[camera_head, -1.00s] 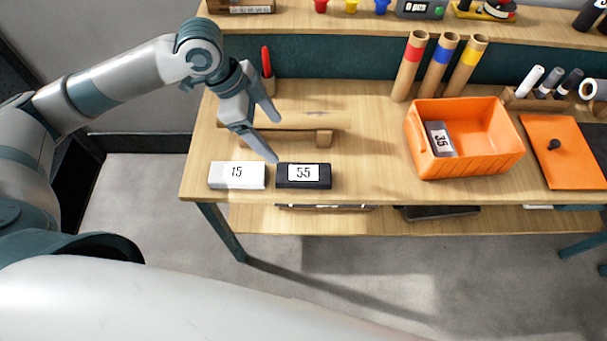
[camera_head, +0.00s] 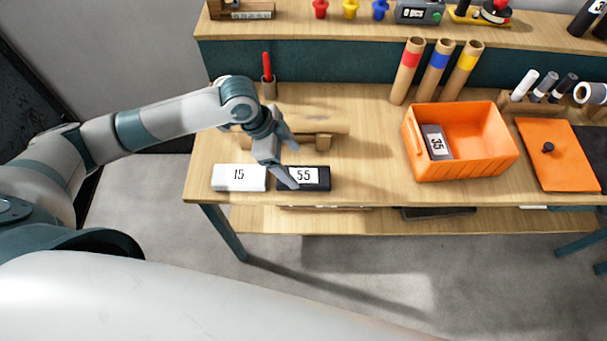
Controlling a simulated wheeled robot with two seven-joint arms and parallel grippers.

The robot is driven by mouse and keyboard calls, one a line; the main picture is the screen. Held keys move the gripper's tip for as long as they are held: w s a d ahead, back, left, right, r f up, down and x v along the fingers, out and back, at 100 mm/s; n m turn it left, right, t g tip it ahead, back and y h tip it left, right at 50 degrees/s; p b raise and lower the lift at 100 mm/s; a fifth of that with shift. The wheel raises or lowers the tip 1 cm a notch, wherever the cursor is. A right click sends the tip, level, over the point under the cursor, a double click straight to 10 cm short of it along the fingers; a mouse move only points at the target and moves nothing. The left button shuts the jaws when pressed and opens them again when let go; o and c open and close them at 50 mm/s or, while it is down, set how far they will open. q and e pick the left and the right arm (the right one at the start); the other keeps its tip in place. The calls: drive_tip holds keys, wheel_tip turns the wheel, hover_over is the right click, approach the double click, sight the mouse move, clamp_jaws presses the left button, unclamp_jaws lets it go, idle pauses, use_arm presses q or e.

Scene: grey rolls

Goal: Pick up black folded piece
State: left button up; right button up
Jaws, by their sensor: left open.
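The black folded piece (camera_head: 316,180) lies on the table near its front edge, with a white label reading 55. My left gripper (camera_head: 294,169) is open, with its fingers pointing down at the black piece. One finger overlaps the left part of the piece and its label in the picture; the other finger is behind it. I cannot tell whether they touch. A white piece (camera_head: 239,184) labelled 15 lies just left of the black one. My right gripper is not in view.
An orange bin (camera_head: 470,167) holding a grey piece (camera_head: 437,143) labelled 35 stands to the right. A wooden rest (camera_head: 318,126) is behind the gripper, near a red pen in a holder (camera_head: 268,83). Cardboard tubes (camera_head: 436,70) stand at the back. The table between the black piece and bin is clear.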

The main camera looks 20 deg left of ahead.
sight(303, 176)
use_arm(q)
drive_tip(key=shift+d+f, duration=0.25)
drive_tip(key=shift+f, duration=0.4)
drive_tip(key=shift+w+f, duration=0.1)
drive_tip(key=shift+w+d+f+p, duration=0.1)
drive_tip(key=shift+d+f+p, duration=0.1)
drive_tip(key=shift+f+p, duration=0.4)
drive_tip(key=p+x, duration=0.1)
drive_tip(key=x, duration=0.1)
drive_tip(key=shift+w+d+f+p, duration=0.1)
drive_tip(key=shift+f+p, duration=0.2)
drive_tip(key=shift+f, duration=0.05)
drive_tip(key=shift+w+d+f, duration=0.1)
drive_tip(key=shift+d+f, duration=0.05)
drive_tip(key=shift+f, duration=0.4)
